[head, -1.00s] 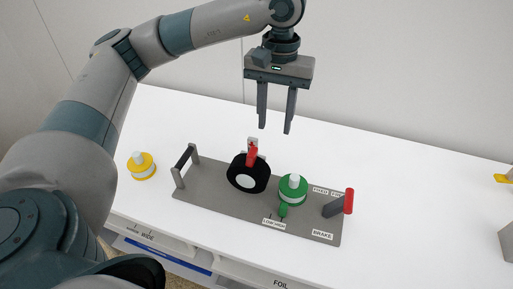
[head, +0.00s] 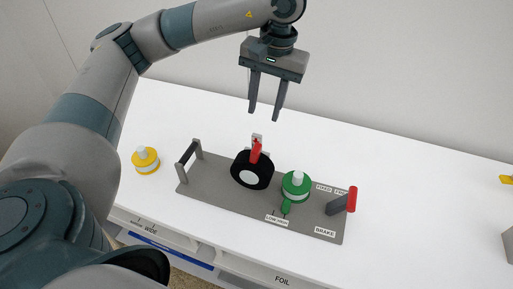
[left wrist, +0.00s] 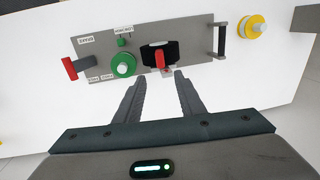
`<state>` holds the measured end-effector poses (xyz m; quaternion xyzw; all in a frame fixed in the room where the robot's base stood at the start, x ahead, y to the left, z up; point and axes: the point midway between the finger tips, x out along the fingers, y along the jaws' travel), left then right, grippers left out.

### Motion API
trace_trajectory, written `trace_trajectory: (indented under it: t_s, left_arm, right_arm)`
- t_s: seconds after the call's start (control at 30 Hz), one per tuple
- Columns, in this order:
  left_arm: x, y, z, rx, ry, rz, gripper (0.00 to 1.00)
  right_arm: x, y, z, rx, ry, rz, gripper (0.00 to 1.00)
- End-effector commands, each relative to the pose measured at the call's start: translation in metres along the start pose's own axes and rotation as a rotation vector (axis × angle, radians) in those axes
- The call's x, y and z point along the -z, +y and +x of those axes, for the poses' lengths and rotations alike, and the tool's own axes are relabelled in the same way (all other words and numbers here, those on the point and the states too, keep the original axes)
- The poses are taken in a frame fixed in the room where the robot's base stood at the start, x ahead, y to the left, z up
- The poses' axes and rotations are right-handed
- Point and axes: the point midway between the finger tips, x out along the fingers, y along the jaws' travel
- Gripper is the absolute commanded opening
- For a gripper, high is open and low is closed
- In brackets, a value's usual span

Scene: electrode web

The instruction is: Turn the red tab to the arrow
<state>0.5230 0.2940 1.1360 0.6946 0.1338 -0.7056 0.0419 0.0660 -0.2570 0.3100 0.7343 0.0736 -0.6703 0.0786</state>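The red tab (head: 255,151) stands up at the top of a black round wheel (head: 240,168) with a white centre, on a grey plate. The red tab also shows in the left wrist view (left wrist: 160,60), between and beyond my fingertips. My left gripper (head: 264,113) is open and empty, above and behind the wheel, apart from the tab. My right gripper is not in view.
On the grey plate (head: 218,194) are a handle bar (head: 182,163), a green knob (head: 296,186) and a red-ended brake lever (head: 352,198). A yellow knob (head: 146,160) stands left of the plate.

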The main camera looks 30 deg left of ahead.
Motion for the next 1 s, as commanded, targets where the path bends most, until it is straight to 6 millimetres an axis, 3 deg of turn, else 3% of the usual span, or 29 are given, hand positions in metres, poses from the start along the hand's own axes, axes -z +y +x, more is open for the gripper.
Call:
trace_trajectory:
  t_s: [0.57, 1.0]
  left_arm:
    - [-0.002, -0.001, 0.067, 0.001, -0.005, 0.001, 0.36]
    - [-0.001, -0.001, 0.137, 0.001, -0.004, 0.0, 0.36]
  right_arm:
    - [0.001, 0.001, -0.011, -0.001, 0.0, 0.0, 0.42]
    - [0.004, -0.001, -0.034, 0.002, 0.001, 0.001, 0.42]
